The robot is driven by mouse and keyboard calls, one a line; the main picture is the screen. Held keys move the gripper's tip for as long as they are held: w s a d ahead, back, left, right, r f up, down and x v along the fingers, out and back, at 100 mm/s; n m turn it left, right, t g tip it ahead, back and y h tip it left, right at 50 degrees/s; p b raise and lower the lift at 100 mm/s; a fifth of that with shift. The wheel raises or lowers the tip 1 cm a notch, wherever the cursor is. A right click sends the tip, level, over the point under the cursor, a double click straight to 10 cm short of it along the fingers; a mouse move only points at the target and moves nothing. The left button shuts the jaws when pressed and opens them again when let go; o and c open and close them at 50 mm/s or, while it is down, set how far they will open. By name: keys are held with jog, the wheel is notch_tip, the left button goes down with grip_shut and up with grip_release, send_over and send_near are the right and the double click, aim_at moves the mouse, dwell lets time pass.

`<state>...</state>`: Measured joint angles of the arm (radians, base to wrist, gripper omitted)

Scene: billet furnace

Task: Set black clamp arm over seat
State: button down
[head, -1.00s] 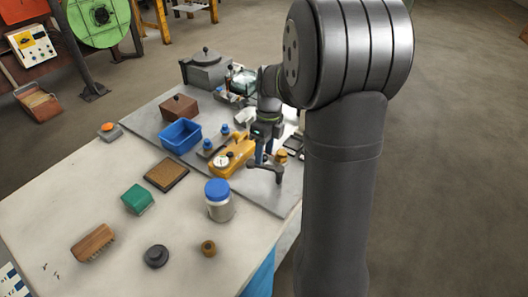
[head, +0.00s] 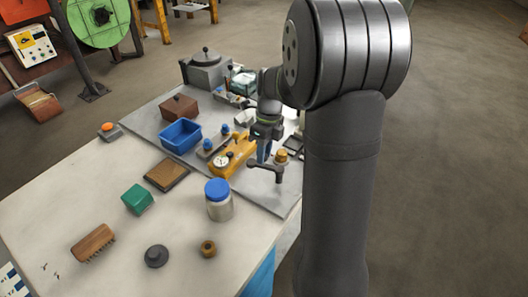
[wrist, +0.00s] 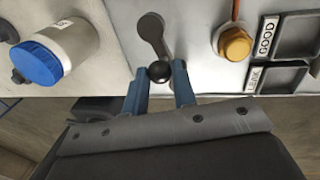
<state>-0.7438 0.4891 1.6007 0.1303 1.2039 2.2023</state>
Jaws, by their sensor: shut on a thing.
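The black clamp arm (wrist: 151,38) shows in the wrist view as a short dark lever with a round end at the top and a ball knob (wrist: 160,71) at the bottom. My gripper (wrist: 160,84) has its two blue fingers on either side of the knob and is shut on it. In the head view the clamp arm (head: 266,167) lies low at the near right of the grey plate, with my gripper (head: 263,157) at it. My wrist partly hides this spot. I cannot tell which part is the seat.
A blue-capped jar (head: 218,200) stands near, in front. A yellow gauge fixture (head: 236,156) and a blue bin (head: 181,136) lie left. The front table has clear patches.

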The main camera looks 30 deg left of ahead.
jog(key=shift+w+d+m+t+y, duration=0.25)
jog(key=shift+w+m, duration=0.5)
jog(key=shift+m, duration=1.1)
jog(key=shift+w+d+m+y, duration=0.35)
jog(key=shift+w+m, duration=0.4)
jog(key=shift+m, duration=1.05)
jog(key=shift+w+d+m+t+y, duration=0.15)
jog(key=shift+w+m+y, duration=0.45)
jog(key=shift+m, duration=1.25)
jog(key=shift+w+d, duration=0.1)
jog(key=shift+w, duration=0.1)
jog(key=c, duration=1.2)
grip_release()
jog(key=v, duration=0.7)
jog(key=shift+r, duration=0.25)
